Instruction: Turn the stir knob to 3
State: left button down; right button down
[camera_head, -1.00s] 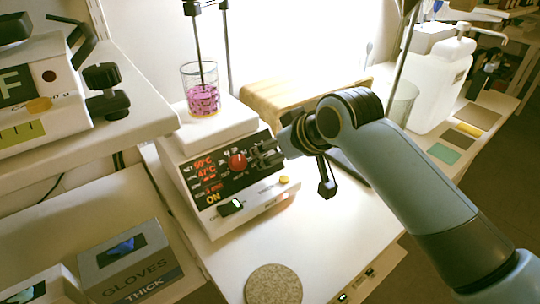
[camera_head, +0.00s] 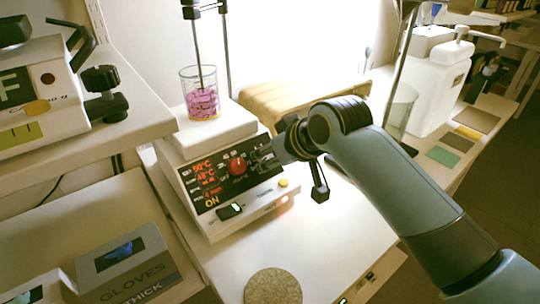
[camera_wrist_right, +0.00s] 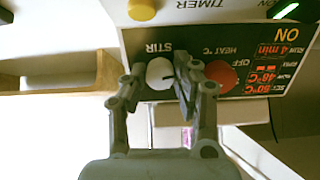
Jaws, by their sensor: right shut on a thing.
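The white stirring hot plate (camera_head: 222,132) has a black panel with red digits and stands on the bench. Its pale stir knob (camera_wrist_right: 159,73), under the STIR label in the right wrist view, carries a dark pointer mark. My right gripper (camera_head: 262,157) is shut on this knob, one finger on each side, and hides it in the head view. The red heat knob (camera_head: 237,166) is just beside the fingers; it also shows in the wrist view (camera_wrist_right: 221,75). The stir scale numbers are too small or hidden to read. My left gripper is not in view.
A glass beaker (camera_head: 201,97) of pink liquid stands on the plate with a rod in it. A yellow button (camera_head: 283,183) and a green-lit switch (camera_head: 229,211) are on the front. A round mat (camera_head: 273,287) lies in front. A glove box (camera_head: 125,262) is at lower left.

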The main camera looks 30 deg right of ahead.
jog(key=shift+r+m+p, duration=0.15)
jog(key=shift+m+p, duration=0.25)
jog(key=shift+p, duration=0.3)
jog(key=m+y+p, duration=0.1)
jog(key=m+p, duration=0.7)
jog(key=p, duration=0.2)
jog(key=shift+r, duration=0.1)
jog(key=shift+m+p, duration=0.9)
jog(key=shift+p, duration=0.2)
jog(key=m+p, duration=0.2)
jog(key=m, duration=0.1)
jog(key=shift+m, duration=0.3)
jog(key=m+p, duration=0.2)
jog(key=shift+m+t, duration=0.3)
jog(key=m+p, duration=0.1)
jog(key=m, duration=0.2)
jog(key=shift+f+m+t+p, duration=0.15)
jog(key=shift+m+p, duration=0.15)
jog(key=shift+m, duration=0.55)
jog(key=shift+f+m+t+p, duration=0.15)
jog(key=shift+m+p, duration=0.15)
jog(key=shift+m, duration=0.55)
